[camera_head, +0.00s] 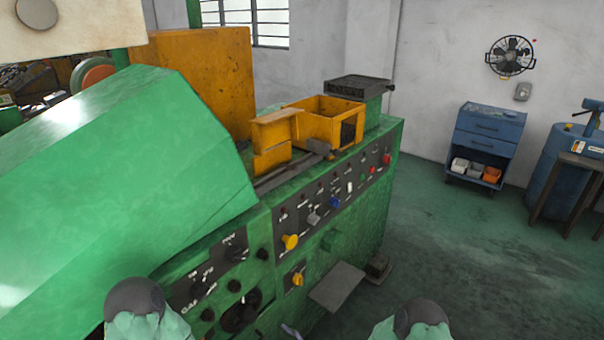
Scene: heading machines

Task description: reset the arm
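Two rounded parts with dark caps and pale green sides show at the bottom edge of the head view, one at left and one at right of centre. They look like links of my own arms. Neither gripper can be made out, so whether they are open or hold anything is hidden. A small grey piece shows at the bottom edge between the two links, too little of it to tell what it is.
A green heading machine (120,170) fills the left and centre close in front. Its control panel (335,200) carries knobs and buttons. A yellow box (330,118) sits on top. A blue cabinet (487,140) and a blue drum (560,170) stand right. Floor (470,250) at right is clear.

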